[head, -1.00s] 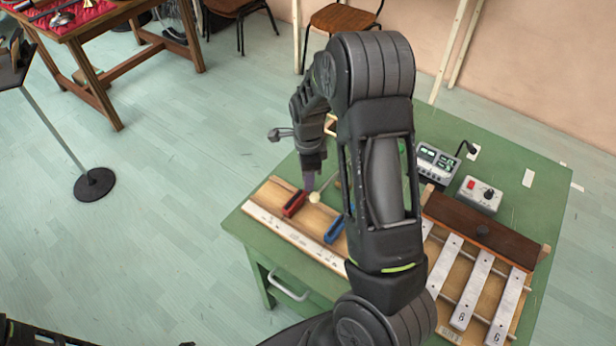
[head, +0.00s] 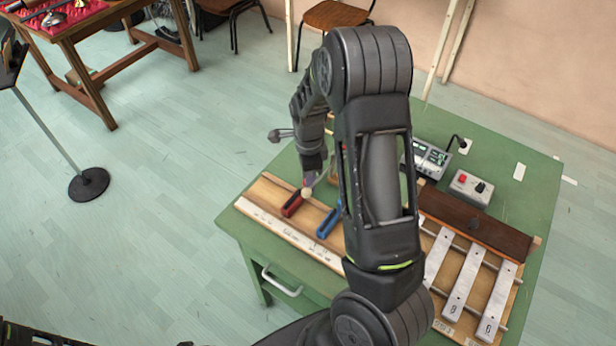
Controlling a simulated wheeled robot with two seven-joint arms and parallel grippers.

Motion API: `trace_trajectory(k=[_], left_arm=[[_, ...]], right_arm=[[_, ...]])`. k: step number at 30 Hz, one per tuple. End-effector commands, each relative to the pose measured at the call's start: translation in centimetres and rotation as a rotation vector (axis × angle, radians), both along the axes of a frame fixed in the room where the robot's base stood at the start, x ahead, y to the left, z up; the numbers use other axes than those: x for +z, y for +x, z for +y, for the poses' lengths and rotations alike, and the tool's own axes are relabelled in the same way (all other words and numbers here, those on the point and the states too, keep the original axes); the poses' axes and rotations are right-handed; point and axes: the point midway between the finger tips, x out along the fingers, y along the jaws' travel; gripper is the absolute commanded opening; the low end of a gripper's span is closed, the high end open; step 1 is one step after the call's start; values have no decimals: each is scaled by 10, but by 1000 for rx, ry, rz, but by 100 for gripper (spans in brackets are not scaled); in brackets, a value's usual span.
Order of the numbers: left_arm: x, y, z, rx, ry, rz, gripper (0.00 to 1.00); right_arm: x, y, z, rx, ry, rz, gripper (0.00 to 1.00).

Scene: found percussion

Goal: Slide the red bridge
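The red bridge (head: 292,205) sits near the left end of a long wooden board (head: 262,193) with a white scale strip (head: 275,229) along its front edge. My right gripper (head: 310,181) points down just behind and above the red bridge's far end. Its fingertips are small and partly hidden, so I cannot tell whether they touch the bridge or are open or shut. A pale round ball (head: 306,193) shows beside the fingertips. The blue bridge (head: 327,224) stands to the right on the same board, partly beside my forearm.
The green table (head: 540,200) carries a mixer-like device (head: 428,157), a grey box with a red button (head: 470,187) and metal bars (head: 465,285) on the right. My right arm hides the board's middle. A music stand (head: 88,184) and open floor lie left.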

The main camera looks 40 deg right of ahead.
Motion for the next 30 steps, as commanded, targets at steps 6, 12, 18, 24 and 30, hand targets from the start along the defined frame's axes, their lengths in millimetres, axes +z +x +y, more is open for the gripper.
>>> trace_trajectory(k=[6, 12, 18, 24, 30], left_arm=[[-2, 0, 0, 0, 0, 0, 58], [-4, 1, 0, -1, -1, -1, 58], [-6, 1, 0, 0, -2, -3, 58], [-6, 1, 0, -1, -2, -3, 58], [-6, 1, 0, 0, -2, -3, 58]], right_arm=[[11, 2, 0, 1, -1, -5, 28], [42, 1, 0, 1, 0, -6, 28], [71, 0, -1, 0, 0, -4, 28], [78, -1, -1, -2, 0, 0, 28], [78, -1, -1, -1, 0, 0, 28]])
